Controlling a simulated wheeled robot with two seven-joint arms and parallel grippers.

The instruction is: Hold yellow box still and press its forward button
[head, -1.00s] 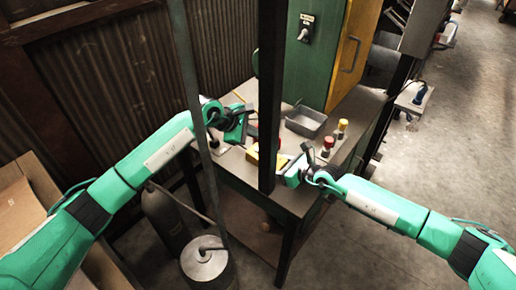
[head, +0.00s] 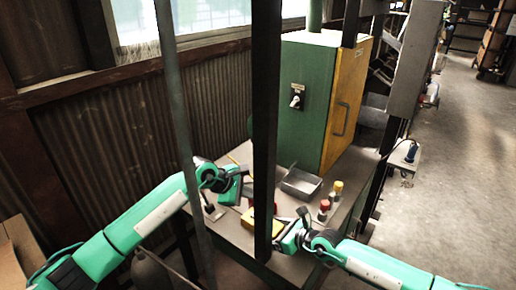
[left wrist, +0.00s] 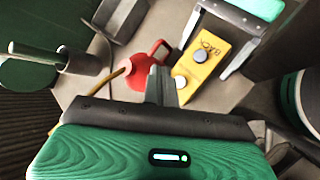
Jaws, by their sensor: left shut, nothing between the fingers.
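The yellow box (head: 247,219) lies on the table, partly hidden by a dark post in the head view. In the left wrist view the yellow box (left wrist: 214,42) shows two round pale buttons; "BACK" is written by the upper button (left wrist: 200,56). The lower button (left wrist: 180,82) has no readable label. My left gripper (left wrist: 158,75) is shut and empty, its fingertips just left of the lower button; contact cannot be told. My right gripper (left wrist: 208,58) has its fingers on either side of the box's upper end, with a gap visible on the right. In the head view it is at the front (head: 283,238).
A dark post (head: 265,120) and a thinner pole (head: 178,110) stand before the table. A red object (left wrist: 142,68) lies left of the box. A grey tray (head: 300,184), red and yellow buttons (head: 324,206) and a green cabinet (head: 310,95) are behind.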

